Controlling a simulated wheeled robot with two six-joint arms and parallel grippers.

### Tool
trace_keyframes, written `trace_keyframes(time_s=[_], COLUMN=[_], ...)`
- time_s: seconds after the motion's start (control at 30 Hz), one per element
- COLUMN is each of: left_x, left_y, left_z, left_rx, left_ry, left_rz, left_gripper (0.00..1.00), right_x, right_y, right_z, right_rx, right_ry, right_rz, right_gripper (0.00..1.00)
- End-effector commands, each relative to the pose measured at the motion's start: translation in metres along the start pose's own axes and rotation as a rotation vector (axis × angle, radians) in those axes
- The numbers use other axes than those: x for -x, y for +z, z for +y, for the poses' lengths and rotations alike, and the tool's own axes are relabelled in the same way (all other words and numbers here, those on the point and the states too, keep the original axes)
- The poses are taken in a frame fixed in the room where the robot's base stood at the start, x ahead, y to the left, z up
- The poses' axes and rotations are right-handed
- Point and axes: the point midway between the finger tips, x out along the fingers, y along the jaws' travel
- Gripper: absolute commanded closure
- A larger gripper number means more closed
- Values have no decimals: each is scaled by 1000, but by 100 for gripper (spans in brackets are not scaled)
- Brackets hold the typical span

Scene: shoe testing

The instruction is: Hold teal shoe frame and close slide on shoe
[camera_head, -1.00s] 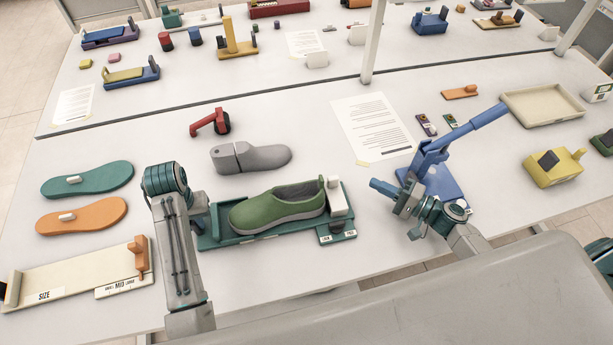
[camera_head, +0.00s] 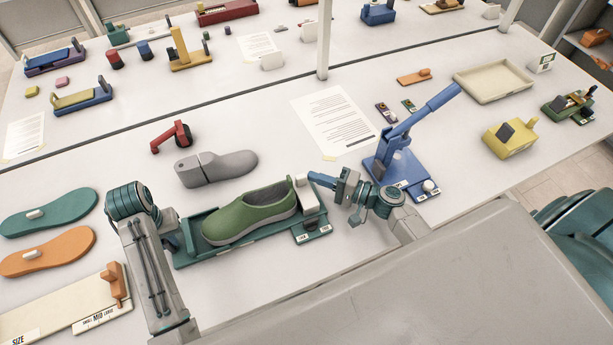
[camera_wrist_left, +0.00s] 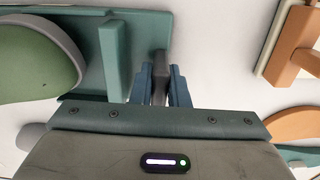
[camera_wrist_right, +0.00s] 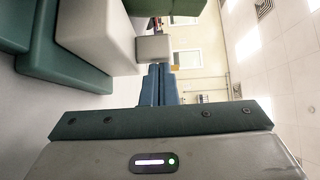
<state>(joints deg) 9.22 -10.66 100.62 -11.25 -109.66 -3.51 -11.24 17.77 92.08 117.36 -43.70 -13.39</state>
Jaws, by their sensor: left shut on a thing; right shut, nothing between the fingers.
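A green shoe (camera_head: 248,213) lies in the teal shoe frame (camera_head: 232,252); its toe points left and its heel is at the white slide (camera_head: 308,197) on the frame's right end. My left gripper (camera_wrist_left: 160,85) is shut on a dark grey tab at the frame's left end, seen in the left wrist view. The teal frame (camera_wrist_left: 112,60) and part of the shoe (camera_wrist_left: 35,60) show beside it. My right gripper (camera_head: 312,178) is shut and empty, its tips beside the slide's right side. In the right wrist view its blue fingers (camera_wrist_right: 157,85) are together near the white slide block (camera_wrist_right: 152,48).
A blue lever press (camera_head: 395,165) stands just right of my right gripper. A grey shoe last (camera_head: 215,167) and a red tool (camera_head: 172,136) lie behind the frame. Teal and orange insoles (camera_head: 48,250) and a cream sizing board (camera_head: 60,310) are at left.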

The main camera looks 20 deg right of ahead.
Motion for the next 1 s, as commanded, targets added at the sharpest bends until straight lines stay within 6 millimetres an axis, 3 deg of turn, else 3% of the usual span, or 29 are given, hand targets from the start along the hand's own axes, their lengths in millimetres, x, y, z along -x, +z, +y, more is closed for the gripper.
trace_keyframes(time_s=[0.2,0.6,0.83,1.0], left_x=[0,0,0,0], left_y=[0,0,0,0], left_z=[1,1,1,1], left_rx=[-1,-1,-1,0], left_ry=[3,3,2,2], left_rz=[1,1,1,1], left_gripper=[100,100,100,100], right_x=[-17,-13,15,57], right_y=[17,14,-15,-11], right_z=[-1,0,0,2], right_rx=[-1,0,3,0], right_ry=[-4,-1,5,6], right_rz=[-2,-2,-2,-3], right_gripper=[100,100,100,100])
